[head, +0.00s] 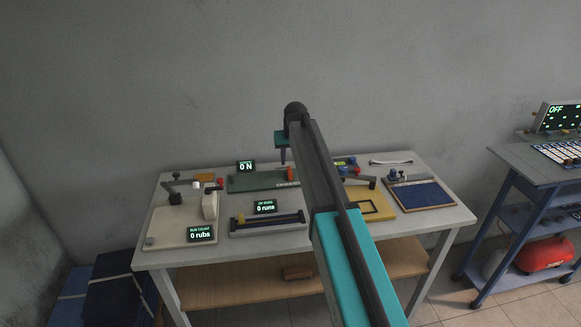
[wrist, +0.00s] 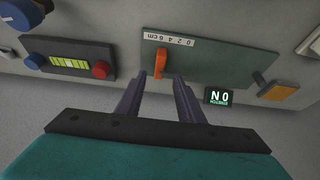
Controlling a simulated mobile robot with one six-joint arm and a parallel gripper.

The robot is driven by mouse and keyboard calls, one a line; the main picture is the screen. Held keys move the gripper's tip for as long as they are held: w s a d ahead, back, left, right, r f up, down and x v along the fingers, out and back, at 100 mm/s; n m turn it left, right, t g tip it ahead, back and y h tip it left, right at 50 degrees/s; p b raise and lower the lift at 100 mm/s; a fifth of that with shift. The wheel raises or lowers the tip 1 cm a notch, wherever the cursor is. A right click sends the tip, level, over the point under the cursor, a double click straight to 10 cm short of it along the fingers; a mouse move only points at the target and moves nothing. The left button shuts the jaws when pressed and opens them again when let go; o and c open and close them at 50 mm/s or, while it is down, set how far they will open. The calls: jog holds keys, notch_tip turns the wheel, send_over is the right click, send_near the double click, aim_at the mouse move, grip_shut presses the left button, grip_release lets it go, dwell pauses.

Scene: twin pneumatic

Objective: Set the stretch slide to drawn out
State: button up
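The stretch slide looks to be the orange handle (wrist: 160,66) on a long green board (wrist: 225,65); in the head view the handle (head: 292,174) is at the right end of the board (head: 250,182). A printed cm scale (wrist: 168,40) lies beside the handle. In the wrist view my gripper (wrist: 160,78) is open, its two dark fingers apart, with the handle beyond the gap between their tips. I see no contact. In the head view my gripper (head: 283,157) is above the board's right end, partly hidden by my arm.
A "0 N" display (head: 245,166) stands behind the board. A rail device with a "0 runs" display (head: 265,206) is in front. A white rub device (head: 178,222) is left, a yellow board (head: 372,204) and blue pad (head: 420,194) right. A dark box with red knob (wrist: 70,62) is nearby.

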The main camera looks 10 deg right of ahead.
aim_at(289, 169)
jog(key=shift+p+x, duration=0.9)
jog(key=shift+x, duration=2.5)
grip_shut()
